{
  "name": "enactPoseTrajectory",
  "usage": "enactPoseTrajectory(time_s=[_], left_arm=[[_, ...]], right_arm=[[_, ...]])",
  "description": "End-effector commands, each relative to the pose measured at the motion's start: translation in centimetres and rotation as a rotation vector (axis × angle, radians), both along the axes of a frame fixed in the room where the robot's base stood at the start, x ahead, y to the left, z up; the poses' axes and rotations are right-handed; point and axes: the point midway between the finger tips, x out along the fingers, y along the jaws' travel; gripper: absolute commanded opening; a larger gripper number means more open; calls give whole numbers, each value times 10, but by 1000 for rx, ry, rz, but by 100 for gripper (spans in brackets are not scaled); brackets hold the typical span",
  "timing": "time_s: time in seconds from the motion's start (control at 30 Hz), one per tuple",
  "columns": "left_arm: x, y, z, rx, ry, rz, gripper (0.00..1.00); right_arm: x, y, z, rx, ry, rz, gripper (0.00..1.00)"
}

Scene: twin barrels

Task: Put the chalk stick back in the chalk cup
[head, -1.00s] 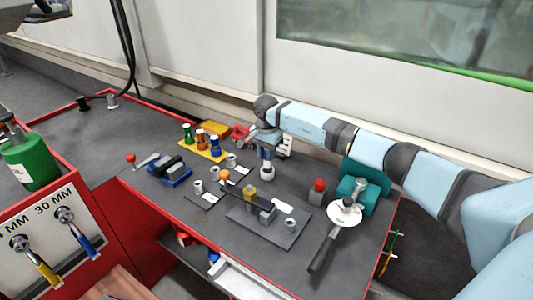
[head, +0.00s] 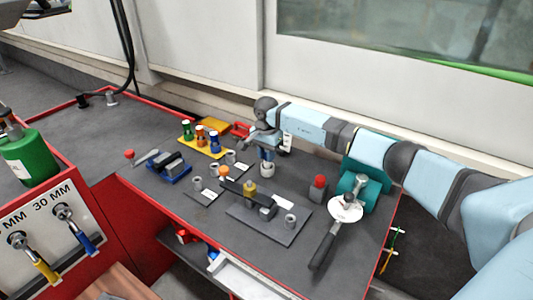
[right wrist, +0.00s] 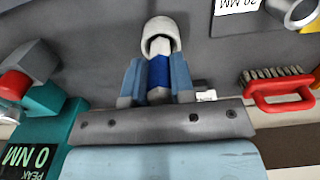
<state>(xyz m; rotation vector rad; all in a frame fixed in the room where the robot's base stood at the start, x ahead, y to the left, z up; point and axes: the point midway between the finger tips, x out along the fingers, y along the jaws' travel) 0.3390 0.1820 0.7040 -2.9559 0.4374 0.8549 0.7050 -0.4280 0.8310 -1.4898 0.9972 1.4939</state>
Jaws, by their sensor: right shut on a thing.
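My right gripper (head: 267,153) is shut on the chalk stick, above the small pale chalk cup (head: 267,170) at the back middle of the bench. In the right wrist view my right gripper (right wrist: 158,88) has its two blue fingers on either side of the chalk stick (right wrist: 159,74), whose blue ribbed part shows. The pale round cup (right wrist: 165,27) is just beyond the fingertips. The stick's far end lines up with the cup's mouth; I cannot tell how deep it is inside.
A red-handled brush (right wrist: 280,92) lies close to the gripper. A red-topped block (head: 318,189) and a teal device (head: 371,196) stand to the right. A yellow rack (head: 207,147) with coloured pieces is to the left. A grey plate (head: 290,236) with fittings lies in front.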

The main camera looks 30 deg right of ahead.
Motion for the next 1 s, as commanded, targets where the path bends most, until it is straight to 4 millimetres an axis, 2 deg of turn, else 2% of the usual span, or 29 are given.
enactPoseTrajectory(time_s=[0.87, 0.9, 1.0], left_arm=[[1, 0, -7, -4, -13, 1, 43], [1, 0, -6, -4, -14, 1, 43], [1, 0, -6, -4, -13, 1, 43]], right_arm=[[0, 0, -23, -1, -1, 0, 0], [0, 0, -22, -1, -1, 0, 30], [0, 0, -22, 0, -1, 0, 53]])
